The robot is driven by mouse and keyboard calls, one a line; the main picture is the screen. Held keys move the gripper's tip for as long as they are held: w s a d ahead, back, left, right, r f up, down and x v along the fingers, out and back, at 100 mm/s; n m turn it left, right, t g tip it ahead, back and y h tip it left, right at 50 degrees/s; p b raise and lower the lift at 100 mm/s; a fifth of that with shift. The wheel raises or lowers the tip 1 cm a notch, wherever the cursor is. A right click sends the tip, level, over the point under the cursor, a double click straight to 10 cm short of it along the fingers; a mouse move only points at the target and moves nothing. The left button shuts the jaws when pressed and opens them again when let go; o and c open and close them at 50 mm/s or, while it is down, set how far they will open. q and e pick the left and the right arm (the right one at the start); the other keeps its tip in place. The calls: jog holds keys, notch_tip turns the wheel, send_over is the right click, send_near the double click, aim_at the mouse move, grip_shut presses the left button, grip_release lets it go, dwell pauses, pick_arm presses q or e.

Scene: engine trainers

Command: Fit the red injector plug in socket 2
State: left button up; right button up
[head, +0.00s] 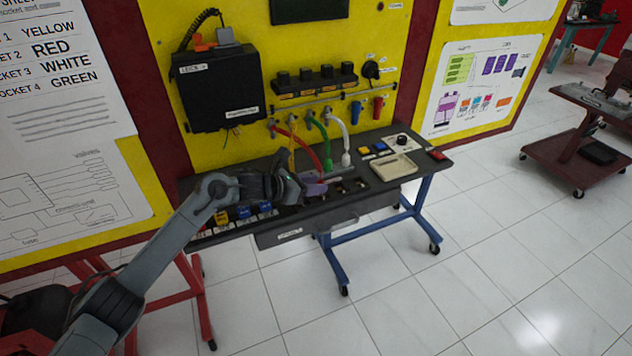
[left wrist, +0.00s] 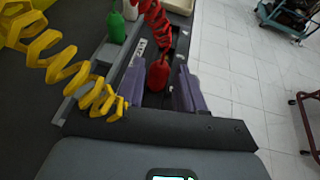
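The red injector plug (left wrist: 158,74) hangs on its red coiled cable (left wrist: 158,22) and shows between the purple fingers of my left gripper (left wrist: 160,88) in the left wrist view. Gaps show on both sides of it, so the gripper looks open around it or just short of it. In the head view, my left gripper (head: 318,186) is low over the bench, and the red cable (head: 304,145) runs down behind it; the plug is hard to make out there. Dark sockets (head: 361,182) stand along the bench front; which one is socket 2 cannot be read. My right gripper is out of view.
The green plug (head: 329,163) and white plug (head: 346,158) stand close behind, on a grey rack. A yellow coiled cable (left wrist: 60,62) hangs close at the left of the wrist view. A beige tray (head: 388,166) lies right on the bench; the wall poster lists socket 2 as red.

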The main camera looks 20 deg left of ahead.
pick_arm(q)
jog(key=shift+p+v, duration=0.4)
jog(key=shift+v, duration=0.45)
jog(key=shift+s+a+r+p, duration=0.4)
jog(key=shift+s+r, duration=0.1)
jog(key=shift+r, duration=0.2)
jog(key=shift+s+a+r, duration=0.1)
jog(key=shift+s, duration=0.15)
jog(key=shift+r, duration=0.1)
notch_tip(320, 180, up, 4)
jog(key=shift+r+p, duration=0.1)
jog(key=shift+p, duration=1.05)
jog(key=o, duration=0.5)
jog(key=shift+o, duration=0.2)
